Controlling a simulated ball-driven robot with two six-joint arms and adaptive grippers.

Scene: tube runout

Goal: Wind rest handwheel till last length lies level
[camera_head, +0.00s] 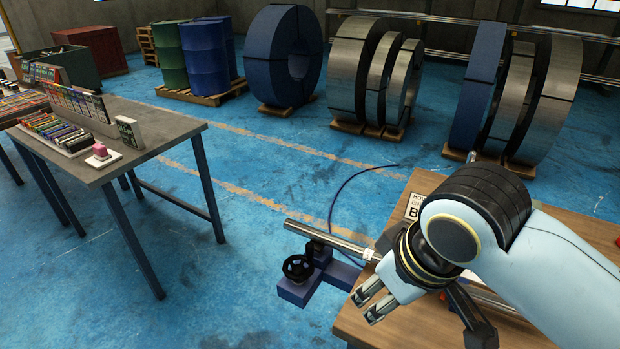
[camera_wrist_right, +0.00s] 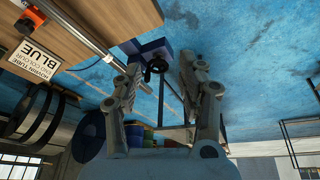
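The black rest handwheel (camera_head: 298,268) sits on the near side of the blue floor rest (camera_head: 330,272), left of the wooden bench. It also shows in the wrist view (camera_wrist_right: 157,66), beyond my fingers. A silver tube (camera_head: 325,238) runs off the bench and passes over the rest's post. Its far part is hidden behind my right arm. I cannot tell whether the tube touches the rest or lies level. My right gripper (camera_head: 368,300) is over the bench's left edge, right of the handwheel and apart from it. Its fingers are spread and empty in the wrist view (camera_wrist_right: 162,72). My left gripper is out of view.
The wooden bench (camera_head: 425,185) bears a sign reading BLUE (camera_wrist_right: 35,57). A dark cable (camera_head: 345,190) curves on the floor behind the rest. A grey table (camera_head: 160,130) with coloured items stands left. Coils and drums stand at the back. Floor left of the rest is clear.

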